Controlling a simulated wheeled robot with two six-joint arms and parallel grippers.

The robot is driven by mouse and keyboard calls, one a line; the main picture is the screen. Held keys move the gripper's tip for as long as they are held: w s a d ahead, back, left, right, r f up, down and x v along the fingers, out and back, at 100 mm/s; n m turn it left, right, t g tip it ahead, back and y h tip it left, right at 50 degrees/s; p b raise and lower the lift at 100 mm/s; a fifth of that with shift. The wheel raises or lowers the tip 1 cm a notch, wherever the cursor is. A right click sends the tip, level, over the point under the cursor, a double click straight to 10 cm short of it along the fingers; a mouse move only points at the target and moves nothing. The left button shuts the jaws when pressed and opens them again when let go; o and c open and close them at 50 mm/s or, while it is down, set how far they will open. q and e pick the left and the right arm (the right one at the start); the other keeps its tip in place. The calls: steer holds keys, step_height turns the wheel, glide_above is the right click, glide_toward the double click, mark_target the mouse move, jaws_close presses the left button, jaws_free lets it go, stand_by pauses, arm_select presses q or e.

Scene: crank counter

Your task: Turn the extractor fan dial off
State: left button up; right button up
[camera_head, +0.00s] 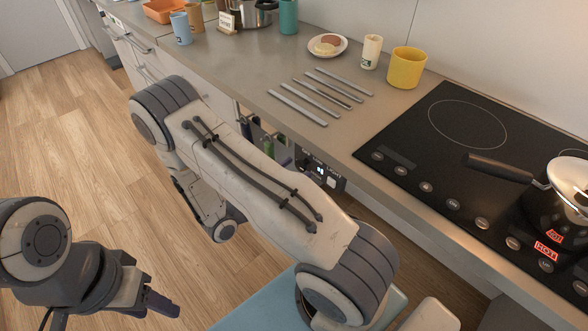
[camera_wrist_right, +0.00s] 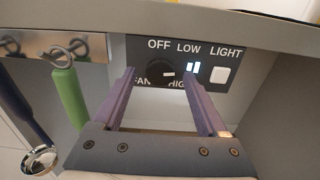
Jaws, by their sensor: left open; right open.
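The extractor fan dial (camera_wrist_right: 158,76) is a dark round knob on a black panel (camera_wrist_right: 140,50) under the counter edge, in the right wrist view. Its white mark is on its right side. OFF is printed above, LOW to the upper right, HIGH below and FAN at the lower left. My right gripper (camera_wrist_right: 160,70) is open, its purple fingers on either side of the dial in the picture; I cannot tell whether they touch it. My left gripper (camera_head: 162,304) is open and empty, low at the left.
A green-handled utensil (camera_wrist_right: 68,95) and a ladle (camera_wrist_right: 40,158) hang at the left. Above are the counter and black hob (camera_head: 420,140) with a pan (camera_head: 570,180). The floor at left is clear.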

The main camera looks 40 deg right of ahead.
steer(key=shift+d, duration=0.25)
jaws_close()
